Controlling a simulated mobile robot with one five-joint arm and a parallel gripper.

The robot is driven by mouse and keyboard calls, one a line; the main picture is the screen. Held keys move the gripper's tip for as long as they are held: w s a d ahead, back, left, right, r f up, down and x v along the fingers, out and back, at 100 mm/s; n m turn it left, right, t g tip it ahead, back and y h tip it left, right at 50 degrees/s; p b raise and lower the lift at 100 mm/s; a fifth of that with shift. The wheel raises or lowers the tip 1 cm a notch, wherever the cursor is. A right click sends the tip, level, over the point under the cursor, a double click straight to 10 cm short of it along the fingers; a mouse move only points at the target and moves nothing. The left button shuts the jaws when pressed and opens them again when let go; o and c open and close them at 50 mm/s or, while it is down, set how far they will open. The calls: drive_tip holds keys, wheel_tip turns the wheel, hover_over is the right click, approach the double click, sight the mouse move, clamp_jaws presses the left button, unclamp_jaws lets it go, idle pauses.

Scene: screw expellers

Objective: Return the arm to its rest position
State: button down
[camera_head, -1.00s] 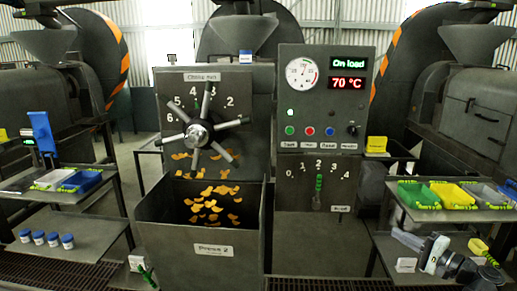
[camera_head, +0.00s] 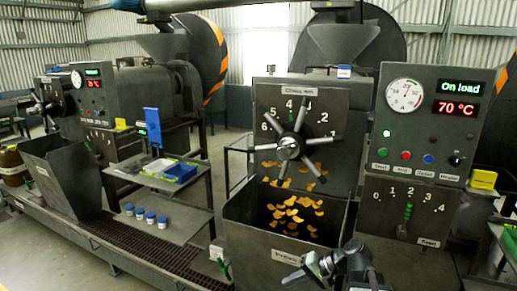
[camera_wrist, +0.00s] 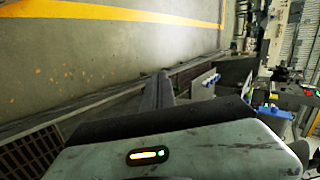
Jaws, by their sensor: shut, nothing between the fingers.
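My arm (camera_head: 358,268) shows at the bottom of the head view, folded low in front of the right-hand press. My gripper (camera_head: 296,270) points left there, in front of the lower part of the press's bin (camera_head: 250,235). It is shut and holds nothing.
The press has a spoked handwheel (camera_head: 290,146) and a control panel (camera_head: 418,125) reading 70 °C. A shelf cart (camera_head: 165,225) with blue-capped jars stands left of the bin. A floor grating (camera_head: 140,250) runs along the front. Open floor (camera_head: 50,265) lies at lower left.

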drive_tip(key=s+a+f+n+g+h, duration=0.2)
drive_tip(key=s+a+f+h, duration=0.2)
drive_tip(key=a, duration=0.1)
drive_tip(key=s+d+f+h, duration=0.2)
drive_tip(key=d+h, duration=0.3)
drive_tip(key=d, duration=0.5)
drive_tip(key=shift+d+f+n+g+p, duration=0.2)
drive_tip(key=shift+f+n+g+p, duration=0.15)
drive_tip(key=shift+f+n+g, duration=0.1)
drive_tip(key=shift+a, duration=0.1)
